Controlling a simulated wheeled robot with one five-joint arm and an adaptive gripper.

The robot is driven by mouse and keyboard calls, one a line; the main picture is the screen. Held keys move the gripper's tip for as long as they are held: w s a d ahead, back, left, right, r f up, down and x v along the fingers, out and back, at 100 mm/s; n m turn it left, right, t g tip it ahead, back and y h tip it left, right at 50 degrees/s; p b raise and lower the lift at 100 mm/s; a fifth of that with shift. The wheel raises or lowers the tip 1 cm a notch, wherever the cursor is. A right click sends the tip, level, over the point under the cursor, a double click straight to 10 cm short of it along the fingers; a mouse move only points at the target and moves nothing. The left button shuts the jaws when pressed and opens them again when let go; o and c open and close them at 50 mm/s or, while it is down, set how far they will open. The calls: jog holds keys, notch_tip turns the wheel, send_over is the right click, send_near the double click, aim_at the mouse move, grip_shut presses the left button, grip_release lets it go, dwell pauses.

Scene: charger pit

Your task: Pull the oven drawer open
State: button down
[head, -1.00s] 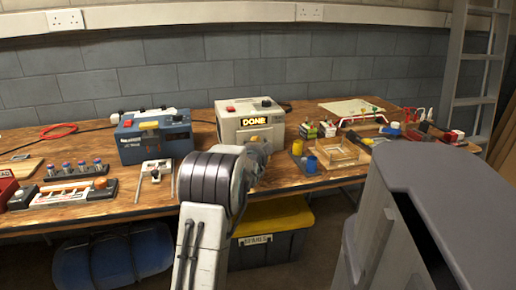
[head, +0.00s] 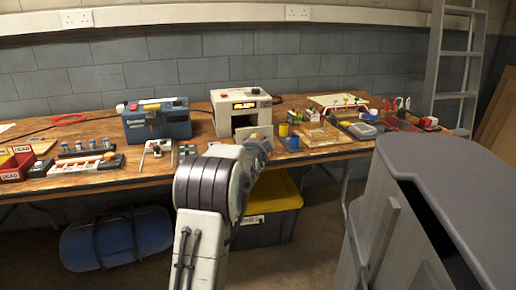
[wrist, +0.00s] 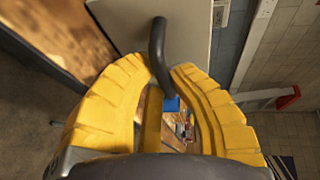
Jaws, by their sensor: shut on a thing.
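The oven (head: 241,101) is a pale box with a lit yellow display on the workbench, centre of the head view. A dark opening shows in its front. Its drawer front (head: 254,132), a pale panel, stands out before that opening. In the wrist view the pale panel (wrist: 190,28) carries a dark bar handle (wrist: 157,40). My gripper (wrist: 164,72) has its yellow fingers closed around the handle's lower part. In the head view my gripper is mostly hidden behind my own wrist, in front of the drawer. The drawer's inside is hidden.
A blue device (head: 157,118) stands left of the oven. Yellow and blue cups (head: 284,130) and a wooden tray (head: 319,135) lie to its right. A yellow-lidded bin (head: 272,196) and a blue barrel (head: 116,238) are under the bench. Floor in front is clear.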

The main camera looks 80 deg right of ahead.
jog(key=c, duration=1.1)
grip_release()
jog(key=shift+w+a+r, duration=0.1)
jog(key=shift+a+r, duration=0.3)
jog(key=shift+a, duration=1.55)
jog(key=shift+a+r, duration=0.35)
jog(key=shift+a, duration=1.6)
jog(key=shift+w+a+r, duration=0.1)
jog(key=shift+a+r, duration=0.3)
jog(key=shift+a, duration=1.55)
